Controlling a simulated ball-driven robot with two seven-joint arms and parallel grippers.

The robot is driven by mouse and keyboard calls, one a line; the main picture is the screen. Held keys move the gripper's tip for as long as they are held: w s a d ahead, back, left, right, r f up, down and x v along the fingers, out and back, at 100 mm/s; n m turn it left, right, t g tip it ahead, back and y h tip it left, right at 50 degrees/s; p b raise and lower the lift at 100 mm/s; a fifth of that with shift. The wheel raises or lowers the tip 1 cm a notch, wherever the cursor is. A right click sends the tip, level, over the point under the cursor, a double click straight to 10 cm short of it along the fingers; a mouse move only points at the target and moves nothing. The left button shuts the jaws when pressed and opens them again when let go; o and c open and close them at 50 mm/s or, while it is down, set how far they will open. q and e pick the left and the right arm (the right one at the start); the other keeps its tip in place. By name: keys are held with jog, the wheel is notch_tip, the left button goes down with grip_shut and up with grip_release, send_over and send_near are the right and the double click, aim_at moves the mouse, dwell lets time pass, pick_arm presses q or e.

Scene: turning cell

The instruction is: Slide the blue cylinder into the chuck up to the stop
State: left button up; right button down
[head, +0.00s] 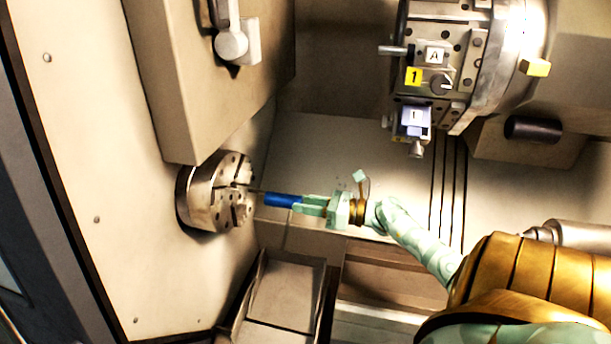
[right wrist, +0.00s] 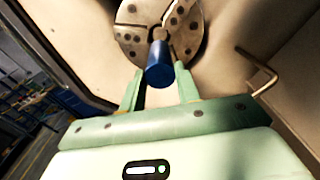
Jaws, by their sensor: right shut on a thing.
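The blue cylinder (head: 282,200) is held by my right gripper (head: 310,204) and points at the chuck (head: 205,194). In the head view its free end is just right of the chuck's face, with a small gap and a thin dark line between them. In the right wrist view the blue cylinder (right wrist: 159,68) stands out beyond the fingers of my right gripper (right wrist: 159,92), in front of the round metal chuck (right wrist: 189,30). It lies a little below the chuck's centre opening (right wrist: 160,34) in that picture. The stop is not seen. My left gripper is out of view.
A tool turret (head: 505,55) with tool blocks hangs at the upper right. A beige housing (head: 165,90) is above the chuck. An open tray (head: 285,290) lies below. A bent brass pipe (right wrist: 262,72) is beside the chuck in the right wrist view.

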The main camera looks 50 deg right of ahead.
aim_at(266, 200)
jog(key=shift+b+x, duration=0.7)
jog(key=shift+x, duration=1.25)
jog(key=shift+b+x, duration=0.6)
jog(key=shift+x, duration=1.8)
jog(key=shift+w+a+f, duration=0.25)
jog(key=shift+w+f, duration=0.05)
jog(key=shift+w, duration=0.2)
jog(key=shift+w+a, duration=0.15)
jog(key=shift+w, duration=0.1)
jog(key=c, duration=0.8)
grip_release()
jog(key=shift+f, duration=0.1)
jog(key=shift+c, duration=0.2)
jog(key=shift+p+v, duration=0.7)
jog(key=shift+v, duration=2.6)
